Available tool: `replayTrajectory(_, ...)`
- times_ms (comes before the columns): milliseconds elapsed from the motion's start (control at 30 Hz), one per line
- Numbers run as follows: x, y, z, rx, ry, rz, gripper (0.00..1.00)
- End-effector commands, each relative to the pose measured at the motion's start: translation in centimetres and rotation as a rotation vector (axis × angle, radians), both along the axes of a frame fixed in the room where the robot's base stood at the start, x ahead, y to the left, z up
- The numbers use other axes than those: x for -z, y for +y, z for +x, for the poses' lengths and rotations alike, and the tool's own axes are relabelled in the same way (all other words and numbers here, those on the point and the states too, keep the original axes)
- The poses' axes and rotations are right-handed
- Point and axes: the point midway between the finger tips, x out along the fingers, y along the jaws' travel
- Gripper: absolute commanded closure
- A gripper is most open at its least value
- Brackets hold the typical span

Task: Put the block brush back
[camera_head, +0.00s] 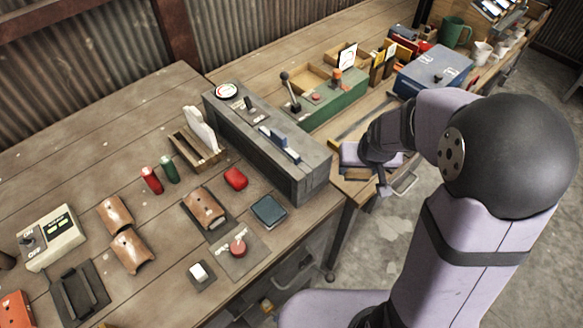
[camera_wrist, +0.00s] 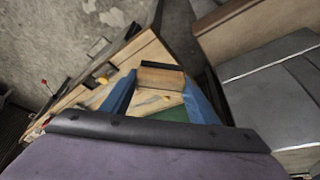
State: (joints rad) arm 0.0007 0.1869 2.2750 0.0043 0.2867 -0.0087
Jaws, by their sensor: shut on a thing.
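The block brush (camera_wrist: 160,79) shows in the wrist view as a pale wooden block with a dark strip along its far edge. My gripper (camera_wrist: 160,76) is shut on it, with a blue finger on each side. The brush and fingertips are hard to make out there.
The grey lever console (camera_head: 300,178) stands just left of my wrist. A green lever box (camera_head: 335,105) and a blue case (camera_head: 433,70) stand behind. Bare floor lies beyond the drawer.

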Motion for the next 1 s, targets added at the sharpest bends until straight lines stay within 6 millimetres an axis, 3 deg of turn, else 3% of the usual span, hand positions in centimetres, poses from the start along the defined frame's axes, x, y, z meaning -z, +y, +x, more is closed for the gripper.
replayTrajectory(767,-0.1,0.9,0.0,-0.240,-0.001,0.001,0.64)
replayTrajectory(1000,-0.3,-2.0,0.6,-0.126,-0.001,-0.001,0.64)
